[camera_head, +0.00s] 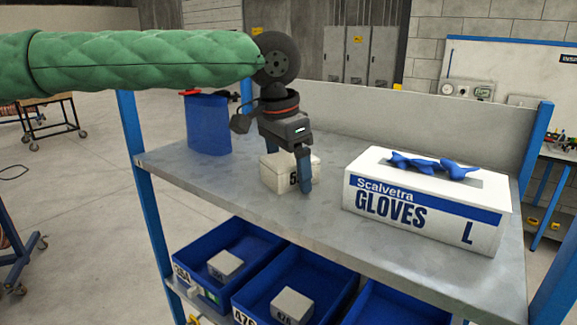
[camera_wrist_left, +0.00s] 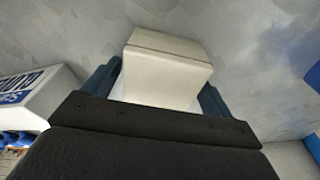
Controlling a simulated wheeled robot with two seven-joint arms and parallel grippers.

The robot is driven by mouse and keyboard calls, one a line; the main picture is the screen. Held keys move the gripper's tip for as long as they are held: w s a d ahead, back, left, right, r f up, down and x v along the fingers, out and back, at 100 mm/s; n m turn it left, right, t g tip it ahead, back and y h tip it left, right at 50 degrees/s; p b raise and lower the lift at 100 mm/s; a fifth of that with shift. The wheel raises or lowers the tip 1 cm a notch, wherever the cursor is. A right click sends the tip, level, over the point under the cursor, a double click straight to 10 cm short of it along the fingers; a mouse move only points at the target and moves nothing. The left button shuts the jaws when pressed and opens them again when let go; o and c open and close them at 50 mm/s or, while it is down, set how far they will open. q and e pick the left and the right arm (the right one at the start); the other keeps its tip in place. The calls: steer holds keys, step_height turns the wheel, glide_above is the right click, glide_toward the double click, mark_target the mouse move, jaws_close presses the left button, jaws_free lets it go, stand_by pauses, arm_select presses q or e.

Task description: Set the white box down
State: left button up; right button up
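The white box (camera_head: 272,174) is small, with dark digits partly covered, and is at or just above the grey metal shelf top (camera_head: 215,190). I cannot tell if its base touches the shelf. My right gripper is not in view.
A white glove box (camera_head: 420,205) with blue gloves on top stands to the right. A blue container (camera_head: 208,125) stands at the back left. Blue bins (camera_head: 225,255) with small boxes sit on the level below. The shelf front and left are clear.

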mark_target(288, 158)
arm_select(q)
steer(key=shift+r, duration=0.1)
steer(key=shift+r, duration=0.15)
step_height(288, 158, up, 3)
steer(key=shift+s+a+f+b, duration=0.1)
steer(key=shift+a+f+b, duration=0.05)
steer(key=shift+b, duration=0.65)
steer(key=r, duration=0.2)
steer(key=r+b, duration=0.1)
steer(key=r, duration=0.2)
steer(key=a+r+b, duration=0.1)
steer(key=r, duration=0.2)
steer(key=shift+s, duration=0.3)
steer(key=shift+a+r, duration=0.1)
steer(key=shift+r, duration=0.35)
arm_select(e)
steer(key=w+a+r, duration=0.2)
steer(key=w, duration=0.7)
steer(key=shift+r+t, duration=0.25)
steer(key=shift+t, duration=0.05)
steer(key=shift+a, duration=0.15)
